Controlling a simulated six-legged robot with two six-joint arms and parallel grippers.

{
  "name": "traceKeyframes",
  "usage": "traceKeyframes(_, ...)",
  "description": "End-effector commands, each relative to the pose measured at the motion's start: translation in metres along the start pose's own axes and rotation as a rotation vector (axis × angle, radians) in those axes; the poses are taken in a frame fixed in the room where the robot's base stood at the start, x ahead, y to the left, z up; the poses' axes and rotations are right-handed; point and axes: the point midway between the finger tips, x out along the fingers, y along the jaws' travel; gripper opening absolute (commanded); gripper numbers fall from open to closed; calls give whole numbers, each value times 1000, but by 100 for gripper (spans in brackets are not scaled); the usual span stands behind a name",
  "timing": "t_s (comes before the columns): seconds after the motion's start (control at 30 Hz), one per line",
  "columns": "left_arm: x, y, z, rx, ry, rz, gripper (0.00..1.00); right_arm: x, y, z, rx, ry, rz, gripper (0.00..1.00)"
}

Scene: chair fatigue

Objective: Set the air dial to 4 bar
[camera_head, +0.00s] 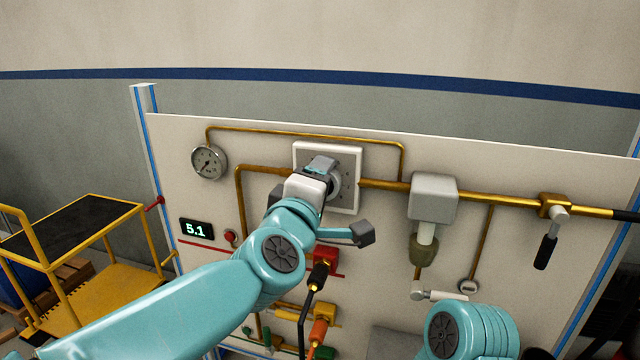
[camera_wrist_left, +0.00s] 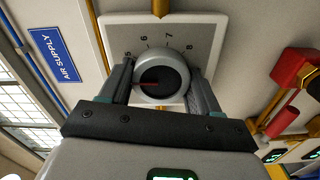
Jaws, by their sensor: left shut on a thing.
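The air dial is a round grey knob (camera_head: 335,185) on a white square plate (camera_head: 352,160) on the panel. In the left wrist view, the knob (camera_wrist_left: 162,70) has a dark centre with a short red mark, and the plate (camera_wrist_left: 120,30) shows numbers 5 to 8 around it. My left gripper (camera_head: 322,178) is shut on the knob, one finger on each side, as the left wrist view also shows. Its wrist hides the knob's lower left in the head view. A digital readout (camera_head: 196,229) shows 5.1.
A round gauge (camera_head: 208,162) sits left of the dial; its reading is too small to tell. Brass pipes (camera_head: 490,198) and a grey box (camera_head: 433,198) are to the right. A red block (camera_head: 322,261) is below the dial. A yellow cart (camera_head: 75,240) stands left.

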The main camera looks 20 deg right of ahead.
Motion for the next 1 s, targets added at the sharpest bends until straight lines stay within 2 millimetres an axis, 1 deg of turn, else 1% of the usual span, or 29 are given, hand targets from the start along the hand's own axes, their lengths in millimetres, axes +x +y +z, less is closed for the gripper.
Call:
traceKeyframes(0.23,0,1,-1,0,2,1,32,0,0,0,0,0,0,0)
traceKeyframes(0.27,0,1,-1,1,2,1,69,0,0,0,0,0,0,0)
traceKeyframes(0.3,0,1,-1,1,2,1,82,0,0,0,0,0,0,0)
traceKeyframes(0.33,0,1,-1,1,2,1,84,0,0,0,0,0,0,0)
traceKeyframes(0.57,0,0,0,1,1,1,84,0,0,0,0,0,0,0)
traceKeyframes(0.67,-4,0,0,1,1,2,84,1,0,0,0,0,0,0)
traceKeyframes(0.77,-16,0,0,1,1,3,84,5,2,0,0,0,0,0)
traceKeyframes(0.87,-38,0,0,1,0,3,84,10,4,0,0,0,0,0)
traceKeyframes(1.0,-77,0,0,1,0,4,84,14,5,0,0,0,0,0)
